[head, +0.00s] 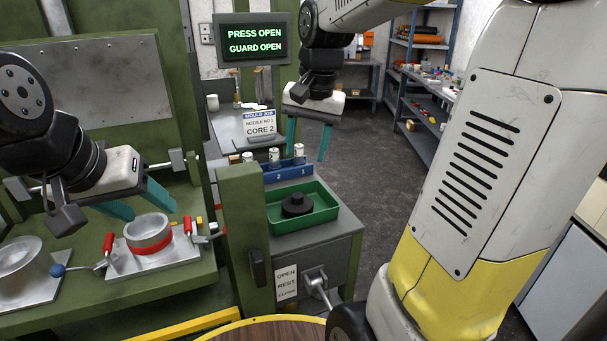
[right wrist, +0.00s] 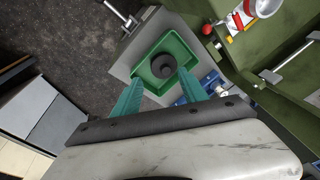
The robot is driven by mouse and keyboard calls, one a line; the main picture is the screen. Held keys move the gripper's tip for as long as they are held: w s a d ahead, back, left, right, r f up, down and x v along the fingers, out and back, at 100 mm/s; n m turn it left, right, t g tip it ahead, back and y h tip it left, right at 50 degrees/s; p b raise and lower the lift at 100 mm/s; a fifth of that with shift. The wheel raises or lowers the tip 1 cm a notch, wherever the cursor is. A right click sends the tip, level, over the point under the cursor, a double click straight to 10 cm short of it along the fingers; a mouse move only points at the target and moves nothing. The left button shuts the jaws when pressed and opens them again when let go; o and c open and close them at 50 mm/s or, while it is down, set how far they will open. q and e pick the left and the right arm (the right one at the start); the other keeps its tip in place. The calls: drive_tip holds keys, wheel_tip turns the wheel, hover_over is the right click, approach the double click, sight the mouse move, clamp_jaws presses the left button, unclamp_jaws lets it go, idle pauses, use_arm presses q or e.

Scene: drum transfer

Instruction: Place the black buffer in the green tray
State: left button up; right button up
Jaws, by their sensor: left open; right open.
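The black buffer (head: 297,205), a dark round stepped disc, sits inside the green tray (head: 331,211) on the grey cabinet. In the right wrist view the buffer (right wrist: 163,66) lies on the floor of the tray (right wrist: 186,49), clear of my fingers. My right gripper (head: 306,154) is open and empty, above and behind the tray, with its teal fingers pointing down. Its fingers (right wrist: 158,78) also show in the right wrist view, on either side of the buffer's line of sight. My left gripper (head: 150,206) is open and empty at the left, over the press bench.
A ring with a red band (head: 149,236) sits on a plate between red clamps (head: 108,243) at the left. A blue numbered rack (head: 280,171) with white cylinders stands behind the tray. A green post (head: 243,231) stands left of it. The screen (head: 254,40) reads "PRESS OPEN, GUARD OPEN".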

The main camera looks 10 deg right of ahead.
drive_tip(key=s+a+n+t+y, duration=0.1)
drive_tip(key=s+n+t, duration=0.2)
drive_tip(key=s, duration=1)
drive_tip(key=shift+s+f+n+t, duration=0.3)
drive_tip(key=shift+f+n, duration=0.1)
drive_tip(key=shift+n, duration=0.7)
